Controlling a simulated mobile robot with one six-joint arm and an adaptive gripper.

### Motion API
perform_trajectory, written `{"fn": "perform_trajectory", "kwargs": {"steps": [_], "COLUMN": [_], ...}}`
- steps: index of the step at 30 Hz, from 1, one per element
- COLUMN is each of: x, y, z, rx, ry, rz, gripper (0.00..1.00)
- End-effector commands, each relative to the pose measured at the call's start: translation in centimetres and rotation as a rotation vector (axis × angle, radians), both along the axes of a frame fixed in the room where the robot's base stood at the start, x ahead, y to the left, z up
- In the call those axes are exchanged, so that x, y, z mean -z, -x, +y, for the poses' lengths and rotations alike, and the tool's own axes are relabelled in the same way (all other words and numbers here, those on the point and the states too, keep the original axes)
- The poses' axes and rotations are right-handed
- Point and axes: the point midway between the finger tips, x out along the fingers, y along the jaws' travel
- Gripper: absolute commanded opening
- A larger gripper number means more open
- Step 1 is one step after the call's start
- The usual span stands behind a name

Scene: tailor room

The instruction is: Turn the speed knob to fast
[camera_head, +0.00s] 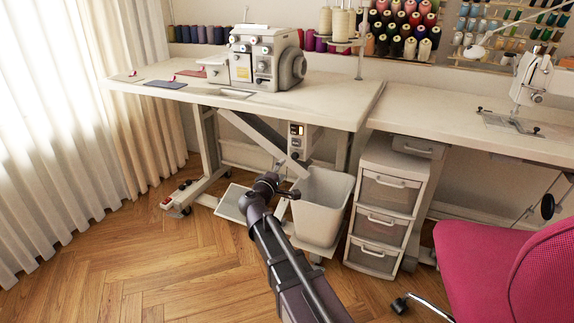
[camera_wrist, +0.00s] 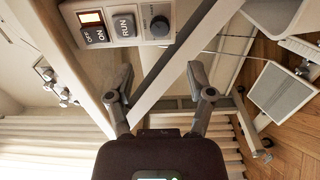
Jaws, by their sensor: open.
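The control box (camera_head: 297,142) hangs under the front edge of the overlock machine's table in the head view. In the wrist view the control box (camera_wrist: 132,8) is at the top, upside-down-looking, with a lit orange switch, an ON/OFF button, a RUN button and a round dark speed knob (camera_wrist: 159,26). The knob's pointer and setting are too small to read. My gripper (camera_wrist: 160,82) is open and empty, its two fingers spread apart below the knob in the picture. The fingers are apart from the knob. In the head view my gripper is small and near the box.
A diagonal table brace (camera_wrist: 180,62) crosses behind the fingers. A white bin (camera_head: 322,208) and a drawer unit (camera_head: 380,215) stand to the right of my arm. A foot pedal (camera_head: 232,202) lies on the floor to the left. A pink chair (camera_head: 510,265) is at the right front.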

Motion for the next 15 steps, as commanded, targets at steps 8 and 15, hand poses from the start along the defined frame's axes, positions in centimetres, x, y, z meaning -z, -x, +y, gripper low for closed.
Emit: {"fn": "perform_trajectory", "kwargs": {"steps": [8,15], "x": [0.0,0.0], "y": [2.6,3.0], "z": [1.4,1.7], "rx": [0.000,0.000], "ry": [0.000,0.000], "rz": [0.000,0.000], "gripper": [0.69,0.69]}}
